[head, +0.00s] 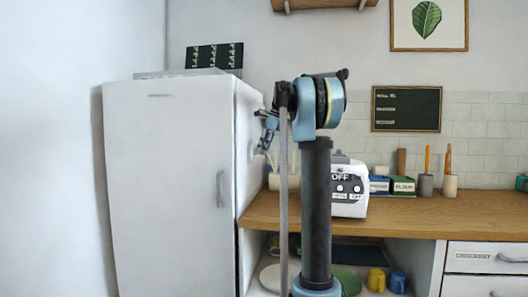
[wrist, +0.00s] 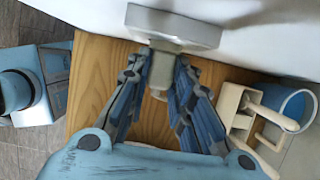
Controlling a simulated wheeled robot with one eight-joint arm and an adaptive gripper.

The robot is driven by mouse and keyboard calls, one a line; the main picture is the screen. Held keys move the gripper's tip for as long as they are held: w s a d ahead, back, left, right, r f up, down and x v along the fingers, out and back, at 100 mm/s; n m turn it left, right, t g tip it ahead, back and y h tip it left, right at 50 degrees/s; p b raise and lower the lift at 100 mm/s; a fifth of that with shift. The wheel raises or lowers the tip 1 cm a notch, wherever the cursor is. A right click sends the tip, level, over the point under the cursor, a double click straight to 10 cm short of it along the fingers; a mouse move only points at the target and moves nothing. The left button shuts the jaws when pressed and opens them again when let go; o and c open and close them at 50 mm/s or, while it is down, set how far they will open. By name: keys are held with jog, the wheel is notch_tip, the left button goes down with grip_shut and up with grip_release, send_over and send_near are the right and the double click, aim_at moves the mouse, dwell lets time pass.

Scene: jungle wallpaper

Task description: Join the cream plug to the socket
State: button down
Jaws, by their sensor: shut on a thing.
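My gripper (wrist: 162,66) is shut on the cream plug (wrist: 160,80), a short pale block with a narrower end, held between the blue fingers. Beyond the fingertips is a grey round-edged socket plate (wrist: 172,28) on a white surface. The plug lies against the plate in the wrist view or very close to it; I cannot tell whether it is seated. In the head view my gripper (head: 268,128) is beside the right side of the white fridge (head: 165,170), and the plug cannot be made out there.
A wooden counter (head: 400,210) stands right of the fridge, with a white appliance (head: 348,205) on it. The shelf below holds coloured dishes.

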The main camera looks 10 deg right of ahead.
jog(key=shift+a, duration=0.1)
jog(key=c, duration=1.3)
grip_release()
jog(key=shift+c, duration=0.2)
jog(key=shift+r, duration=0.1)
jog(key=v, duration=1.1)
jog(key=shift+r, duration=0.3)
